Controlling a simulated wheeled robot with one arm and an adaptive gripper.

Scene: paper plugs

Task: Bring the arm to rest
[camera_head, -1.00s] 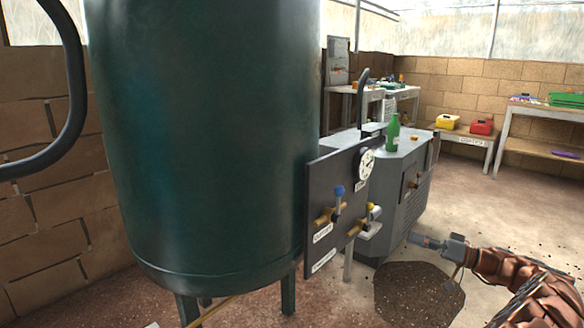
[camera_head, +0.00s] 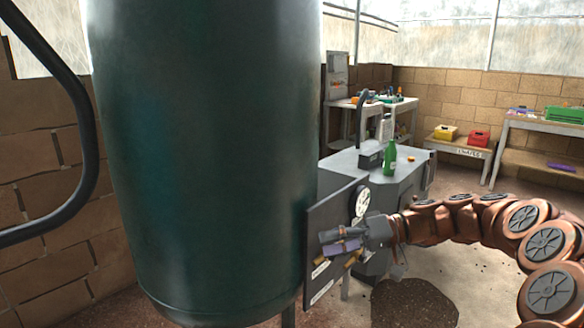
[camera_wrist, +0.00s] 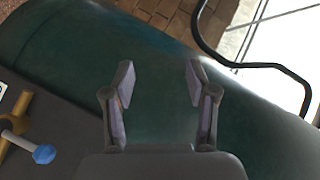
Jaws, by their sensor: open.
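My gripper (camera_head: 338,244) is at the end of my copper-coloured arm, in front of the dark valve panel (camera_head: 318,290) in the head view. In the wrist view my gripper (camera_wrist: 161,85) is open, with its two fingers apart and nothing between them. Behind the fingers is the curved wall of the large green tank (camera_wrist: 150,55). The tank (camera_head: 210,150) also fills the left middle of the head view. The panel's valves are partly hidden by my gripper in the head view. A brass valve with a blue knob (camera_wrist: 43,154) shows at the left of the wrist view.
A grey cabinet (camera_head: 400,178) with a green bottle (camera_head: 390,158) stands behind the panel. A black curved pipe (camera_head: 85,130) is at the left. A bench with a yellow box (camera_head: 446,132) and a red box (camera_head: 479,138) is at the back right. Open floor lies to the right.

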